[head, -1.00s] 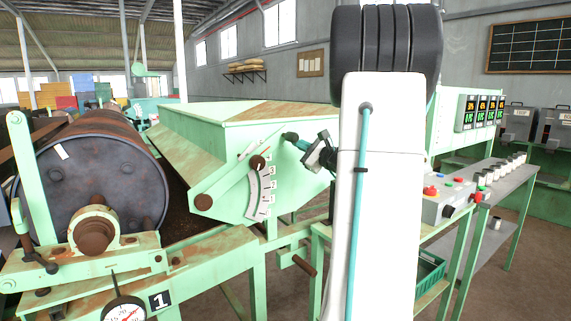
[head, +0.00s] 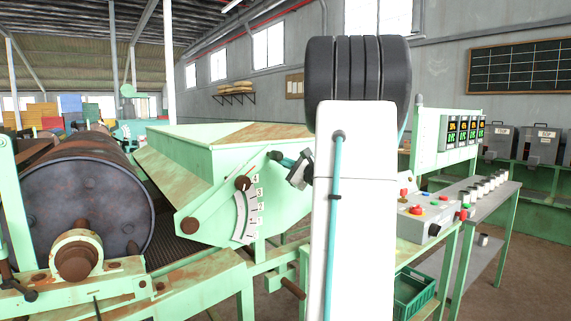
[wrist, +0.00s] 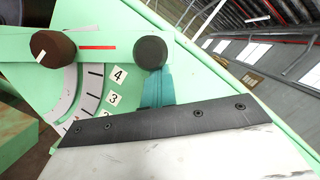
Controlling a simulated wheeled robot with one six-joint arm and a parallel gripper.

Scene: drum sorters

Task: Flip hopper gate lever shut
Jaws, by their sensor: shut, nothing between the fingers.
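The pale green hopper (head: 175,165) stands beside the drum, with a slanted green gate lever (head: 215,206) on its side. A brown round knob (head: 243,183) is on the lever, and a dark ball handle (head: 275,156) is at its upper end. The white curved scale (head: 246,218) lies below, and the lever is near its 4 end. In the wrist view, the ball handle (wrist: 150,52) is right at the teal fingertips. My gripper (wrist: 158,88) is shut and empty, just below the ball; whether it touches cannot be told. My arm hides the hopper's right side in the head view.
A rusty drum (head: 85,205) fills the left. A control box (head: 424,218) with red and green buttons stands right of my arm, with a grey bench of jars (head: 485,186) behind it. A green crate (head: 412,291) sits below. Floor is open at lower right.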

